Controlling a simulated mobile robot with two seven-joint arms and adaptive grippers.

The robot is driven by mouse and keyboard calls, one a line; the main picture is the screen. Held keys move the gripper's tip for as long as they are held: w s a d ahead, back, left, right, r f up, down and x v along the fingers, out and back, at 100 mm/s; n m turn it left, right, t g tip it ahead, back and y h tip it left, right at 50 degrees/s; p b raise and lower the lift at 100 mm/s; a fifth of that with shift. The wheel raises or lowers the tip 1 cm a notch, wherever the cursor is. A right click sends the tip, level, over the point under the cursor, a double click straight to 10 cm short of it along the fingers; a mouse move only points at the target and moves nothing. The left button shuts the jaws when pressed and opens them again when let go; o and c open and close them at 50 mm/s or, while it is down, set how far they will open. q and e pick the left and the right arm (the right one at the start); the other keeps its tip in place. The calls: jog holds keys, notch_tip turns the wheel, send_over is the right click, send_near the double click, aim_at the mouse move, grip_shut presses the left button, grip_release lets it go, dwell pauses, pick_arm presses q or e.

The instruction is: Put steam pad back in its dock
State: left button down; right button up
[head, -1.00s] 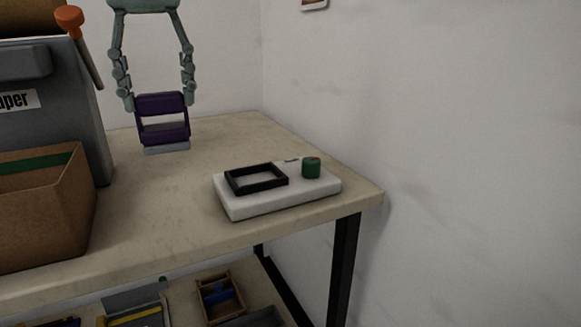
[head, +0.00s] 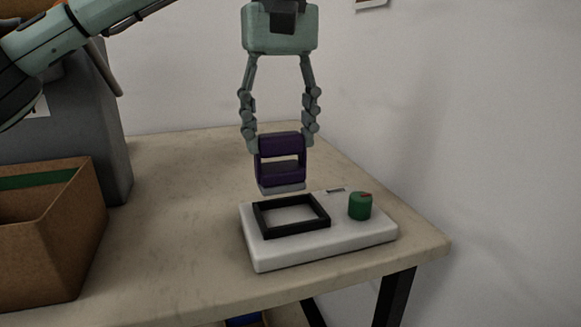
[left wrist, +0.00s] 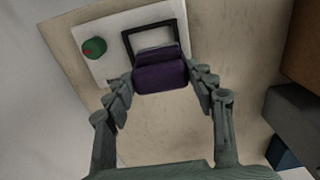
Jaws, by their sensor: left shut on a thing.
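The steam pad (head: 281,171) is purple, with a handle on top and a pale base plate. My left gripper (head: 280,143) is shut on its handle and holds it upright, above the table. The pad also shows between the fingers in the left wrist view (left wrist: 160,77). The dock (head: 345,237) is a white slab with a raised black square frame (head: 262,218) and a green knob (head: 360,206). In the head view the pad appears just above and behind the frame's back edge, apart from it. The frame is empty. My right gripper is not in view.
A cardboard box (head: 50,240) stands on the table at the left, with a grey machine (head: 95,130) behind it. The table (head: 190,190) is bare between the box and the dock. A white wall rises behind and right.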

aim_at(290, 167)
pick_arm(q)
jog(key=shift+s+d+f, duration=0.35)
jog(key=shift+d+f, duration=0.05)
jog(key=shift+d, duration=0.25)
jog(key=shift+f, duration=2)
jog(key=shift+f, duration=0.15)
jog(key=c, duration=0.6)
grip_release()
jog(key=shift+o, duration=0.2)
notch_tip(290, 167, up, 12)
jog(key=shift+r, duration=0.15)
